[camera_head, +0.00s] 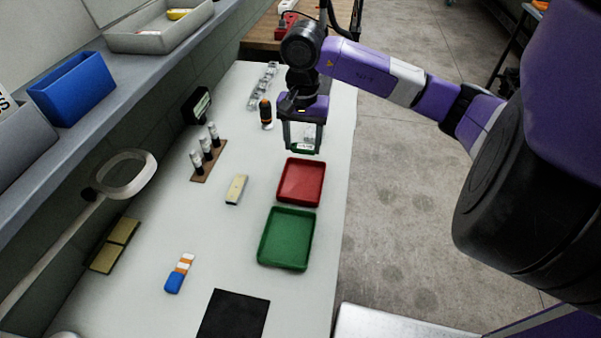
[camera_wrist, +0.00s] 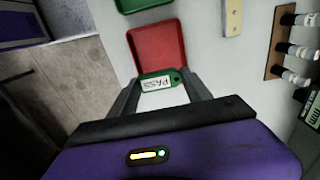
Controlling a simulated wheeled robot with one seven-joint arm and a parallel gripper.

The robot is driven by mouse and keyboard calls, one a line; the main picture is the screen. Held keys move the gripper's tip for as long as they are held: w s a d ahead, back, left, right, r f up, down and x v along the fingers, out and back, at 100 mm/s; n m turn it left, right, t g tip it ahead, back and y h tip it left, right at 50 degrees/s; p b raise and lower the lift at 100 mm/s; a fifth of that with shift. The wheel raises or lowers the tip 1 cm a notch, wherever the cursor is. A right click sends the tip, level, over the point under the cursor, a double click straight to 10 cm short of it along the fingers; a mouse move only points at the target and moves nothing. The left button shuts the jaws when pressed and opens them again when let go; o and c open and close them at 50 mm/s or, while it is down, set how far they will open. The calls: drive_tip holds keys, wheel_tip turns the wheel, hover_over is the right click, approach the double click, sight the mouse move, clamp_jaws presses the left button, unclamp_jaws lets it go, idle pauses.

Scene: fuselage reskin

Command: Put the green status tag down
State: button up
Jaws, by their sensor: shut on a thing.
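The green status tag (camera_wrist: 160,80) carries a white label reading "PASS" and has a hole at one end. My gripper (camera_wrist: 160,84) is shut on it, with the tag between the two fingertips. In the head view my gripper (camera_head: 306,150) hangs above the white bench, just behind the red tray, and only a green edge of the tag shows below the fingers. The red tray (camera_head: 302,181) is empty. The green tray (camera_head: 285,238) is empty and lies in front of the red one. Both trays also show in the wrist view, the red one (camera_wrist: 158,48) just beyond the tag.
A cream block (camera_head: 236,189) lies left of the red tray. A brown rack (camera_head: 209,161) holds several white-and-black cylinders. An orange-and-black tool (camera_head: 266,114) stands near my gripper. A black mat (camera_head: 234,316) and a blue-and-orange item (camera_head: 179,274) lie nearer. The bench's right edge is close to the trays.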

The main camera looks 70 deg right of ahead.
sight(303, 182)
wheel_tip(303, 182, down, 12)
drive_tip(key=shift+f+p, duration=0.1)
drive_tip(key=shift+p, duration=0.5)
drive_tip(key=shift+f, duration=0.1)
drive_tip(key=o, duration=0.9)
drive_tip(key=shift+o, duration=0.7)
drive_tip(key=shift+r, duration=0.4)
wheel_tip(303, 182, up, 12)
drive_tip(key=shift+f+b, duration=0.25)
drive_tip(key=shift+b, duration=0.8)
